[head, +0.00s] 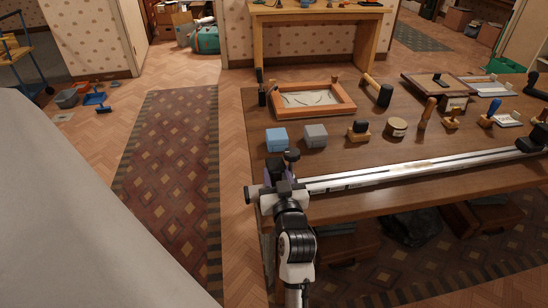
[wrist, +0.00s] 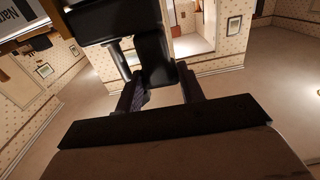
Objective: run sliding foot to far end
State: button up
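A long white and silver rail (head: 410,168) lies along the front of the brown table, running from lower left to right. At its left end is a black foot (head: 292,155) with a knob, partly hidden by my arm; I take it for the sliding foot. My gripper (head: 281,178) is at this end of the rail, its fingers largely hidden in the head view. In the wrist view a black upright piece (wrist: 153,60) of the foot stands between my two fingers (wrist: 160,88). Whether both fingers press on it cannot be told. Another black block (head: 532,142) is at the rail's far right end.
Behind the rail stand a blue block (head: 277,139), a grey block (head: 316,135), a round tin (head: 397,127) and several wooden-handled stamps. A wooden tray (head: 345,107) lies farther back. A patterned rug (head: 168,170) covers the floor left of the table (head: 350,207).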

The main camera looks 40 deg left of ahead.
aim_at(274, 163)
jog(key=p+x, duration=0.1)
jog(key=x, duration=0.4)
grip_shut()
